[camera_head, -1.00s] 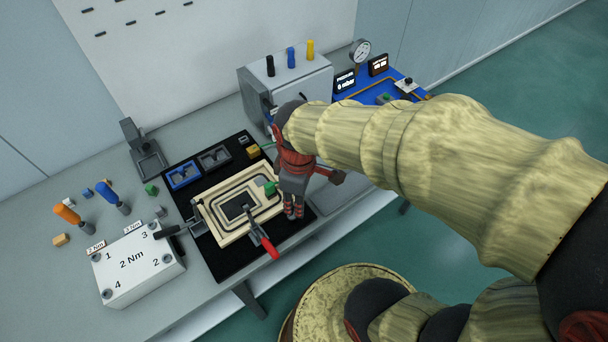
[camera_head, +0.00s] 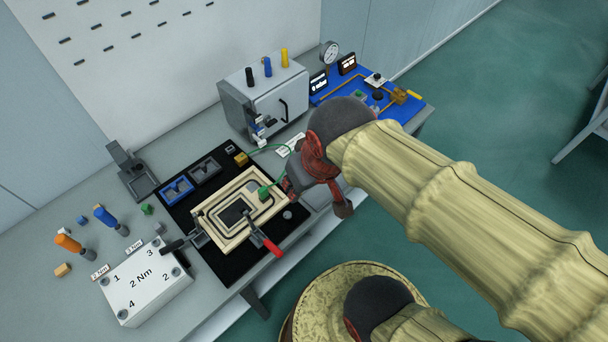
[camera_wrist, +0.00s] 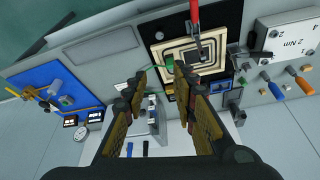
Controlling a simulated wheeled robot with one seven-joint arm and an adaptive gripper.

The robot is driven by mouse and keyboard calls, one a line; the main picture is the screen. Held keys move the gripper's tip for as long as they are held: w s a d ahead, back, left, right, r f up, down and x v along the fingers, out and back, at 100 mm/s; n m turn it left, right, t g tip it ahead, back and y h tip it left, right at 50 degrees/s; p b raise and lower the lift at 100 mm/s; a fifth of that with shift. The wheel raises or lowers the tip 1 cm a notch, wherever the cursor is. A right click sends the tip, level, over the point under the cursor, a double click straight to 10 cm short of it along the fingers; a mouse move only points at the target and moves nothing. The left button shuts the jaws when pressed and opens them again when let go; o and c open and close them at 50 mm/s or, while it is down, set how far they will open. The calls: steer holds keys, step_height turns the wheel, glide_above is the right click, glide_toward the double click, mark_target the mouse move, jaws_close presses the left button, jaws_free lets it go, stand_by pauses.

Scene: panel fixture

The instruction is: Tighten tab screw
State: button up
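A white block (camera_head: 145,280) marked 2 Nm has numbered screws at its corners; it also shows in the wrist view (camera_wrist: 284,40). I cannot tell which screw is the tab screw. An orange-handled driver (camera_head: 70,243) and a blue-handled driver (camera_head: 106,217) stand upright to its left, both also in the wrist view. A tan panel (camera_head: 213,221) with dark grooves lies on the black mat, with a green connector (camera_head: 264,193) at its right side. My gripper (camera_wrist: 160,72) is open and empty in the wrist view, above the bench.
A red-handled clamp (camera_head: 268,246) and a black-handled clamp (camera_head: 174,245) stand at the panel. A grey cabinet (camera_head: 270,98) and a blue board (camera_head: 385,112) with a gauge (camera_head: 329,53) are behind. Small coloured cubes lie at the left.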

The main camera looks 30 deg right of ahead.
steer(key=shift+s+r+t+p, duration=0.15)
steer(key=shift+s+r+p, duration=0.05)
steer(key=shift+r, duration=0.55)
steer(key=shift+s+r+t+p, duration=0.15)
steer(key=shift+r+p, duration=0.05)
steer(key=shift+r, duration=0.55)
step_height(320, 180, up, 2)
steer(key=shift+t, duration=0.4)
steer(key=shift+s, duration=0.1)
